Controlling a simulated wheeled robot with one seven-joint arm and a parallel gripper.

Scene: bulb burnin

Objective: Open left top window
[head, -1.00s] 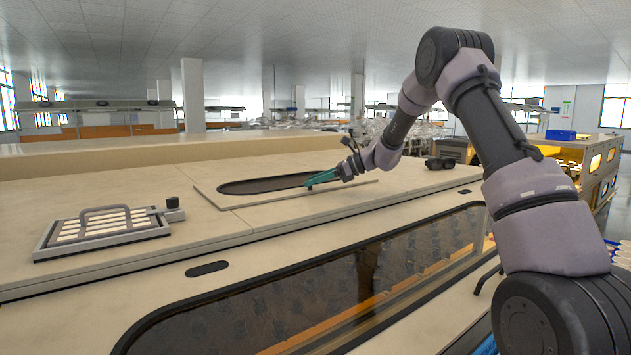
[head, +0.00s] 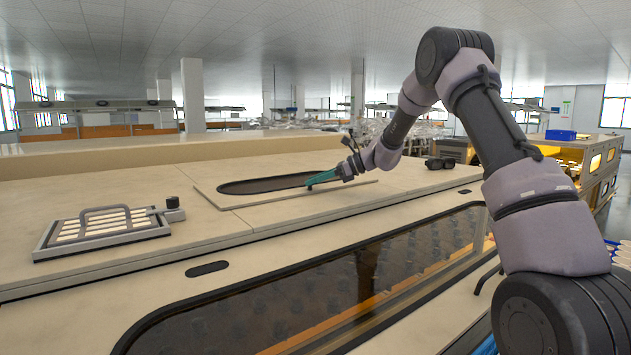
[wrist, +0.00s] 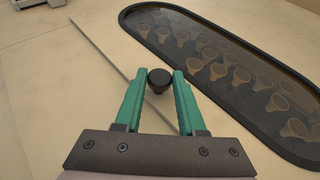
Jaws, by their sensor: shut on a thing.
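The top window is a beige panel (head: 215,194) with a dark oval pane (head: 262,185), lying on top of the long beige machine. In the wrist view the pane (wrist: 215,65) crosses the upper right, with several bulb shapes showing through it. A round black knob (wrist: 159,78) stands on the panel beside the pane. My gripper (head: 310,184) is at the panel's right part, near the pane's right end. In the wrist view my gripper's green fingers (wrist: 159,85) are shut on the black knob, one on each side.
A framed rack with a handle (head: 103,230) lies on the machine top at left. A larger dark window (head: 340,285) is in the sloped front. A small black oval (head: 207,268) lies between them. Black objects (head: 439,163) stand at right on the top.

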